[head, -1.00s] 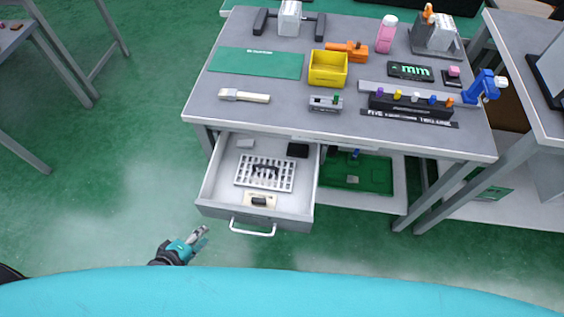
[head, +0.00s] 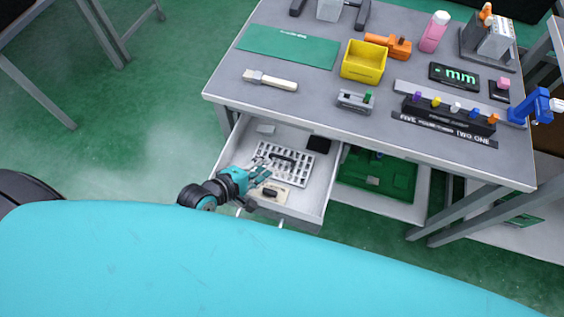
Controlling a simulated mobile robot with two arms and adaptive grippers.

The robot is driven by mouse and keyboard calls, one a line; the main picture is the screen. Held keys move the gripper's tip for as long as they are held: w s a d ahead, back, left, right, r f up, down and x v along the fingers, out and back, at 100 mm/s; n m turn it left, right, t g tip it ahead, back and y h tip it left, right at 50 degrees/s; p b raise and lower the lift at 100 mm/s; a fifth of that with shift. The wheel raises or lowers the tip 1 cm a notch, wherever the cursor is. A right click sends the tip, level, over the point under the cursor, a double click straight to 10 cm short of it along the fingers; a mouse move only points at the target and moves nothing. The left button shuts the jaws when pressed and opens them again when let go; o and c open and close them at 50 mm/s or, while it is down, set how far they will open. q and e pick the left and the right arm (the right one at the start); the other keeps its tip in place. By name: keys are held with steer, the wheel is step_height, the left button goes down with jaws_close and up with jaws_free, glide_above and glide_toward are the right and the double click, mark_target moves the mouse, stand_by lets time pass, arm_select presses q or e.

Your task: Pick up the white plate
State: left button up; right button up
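The white plate (head: 292,168), full of holes and with a dark handle on top, lies flat in the open drawer (head: 313,208) under the table. My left gripper (head: 267,172) is over the drawer at the plate's left side, its fingers apart and pointing to the plate. It covers part of the plate's left edge. I cannot tell whether the fingertips touch it. My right gripper is not in view.
A beige block with a dark top (head: 271,193), a black square (head: 318,144) and a small pale piece (head: 266,129) also lie in the drawer. The tabletop (head: 310,101) above holds a yellow bin (head: 363,62) and a brush (head: 270,81).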

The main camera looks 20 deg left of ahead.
mark_target(280, 158)
arm_select(q)
steer(key=x, duration=0.5)
steer(key=b+x, duration=0.1)
steer(key=x, duration=0.1)
steer(key=shift+w+a+f, duration=0.15)
steer(key=shift+w+f, duration=0.1)
steer(key=shift+f, duration=0.1)
jaws_close()
